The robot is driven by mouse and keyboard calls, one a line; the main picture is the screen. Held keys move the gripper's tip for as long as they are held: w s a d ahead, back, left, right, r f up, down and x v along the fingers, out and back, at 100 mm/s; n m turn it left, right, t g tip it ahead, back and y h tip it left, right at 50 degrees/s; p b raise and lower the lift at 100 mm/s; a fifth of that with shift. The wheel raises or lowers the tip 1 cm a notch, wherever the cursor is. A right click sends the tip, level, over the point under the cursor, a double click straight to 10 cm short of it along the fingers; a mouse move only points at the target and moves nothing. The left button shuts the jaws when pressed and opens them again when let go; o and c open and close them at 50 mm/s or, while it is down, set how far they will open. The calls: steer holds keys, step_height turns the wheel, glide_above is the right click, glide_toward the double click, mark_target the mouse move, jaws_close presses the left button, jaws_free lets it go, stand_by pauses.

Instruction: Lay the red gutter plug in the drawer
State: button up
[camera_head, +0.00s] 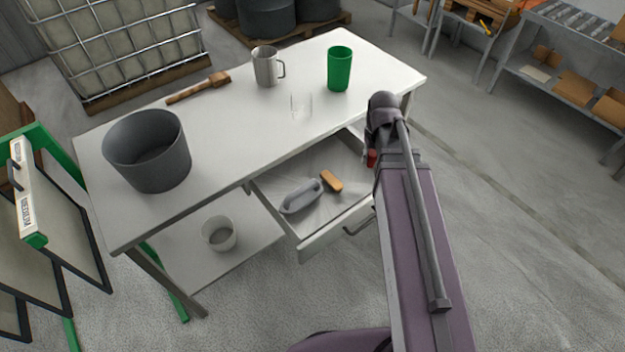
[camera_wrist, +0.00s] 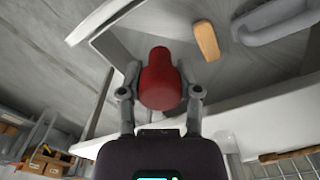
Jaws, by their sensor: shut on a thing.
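The red gutter plug (camera_wrist: 161,80) is between the two fingers of my gripper (camera_wrist: 161,92) in the wrist view, and the gripper is shut on it. In the head view only a small red part of the plug (camera_head: 372,158) shows beside my arm, which hides the gripper. The drawer (camera_head: 335,232) under the white table is pulled open. It holds a grey scoop-like thing (camera_head: 301,196) and an orange-brown block (camera_head: 331,181). The plug appears near the drawer's right side; its height over the drawer is hard to tell.
The tabletop overhangs the drawer's back. Bare drawer floor shows around the block.

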steer(key=s+a+f+b, duration=0.1)
steer(key=a+f+b, duration=0.2)
steer(key=s+a+f+n+b, duration=0.1)
steer(key=a+f+b, duration=0.2)
steer(key=f, duration=0.1)
steer(key=s+a+f+n+b, duration=0.1)
steer(key=s+a+f+b, duration=0.1)
steer(key=a+f+b, duration=0.1)
steer(key=shift+f+b, duration=0.15)
steer(key=shift+b, duration=0.2)
steer(key=shift+s+a+f, duration=0.1)
steer(key=shift+a+f, duration=0.1)
steer(key=shift+a, duration=0.1)
steer(key=b, duration=0.2)
glide_above(357, 175)
steer(key=shift+f, duration=0.75)
steer(key=shift+f+b, duration=1.7)
steer(key=shift+f, duration=0.05)
steer(key=shift+f, duration=0.25)
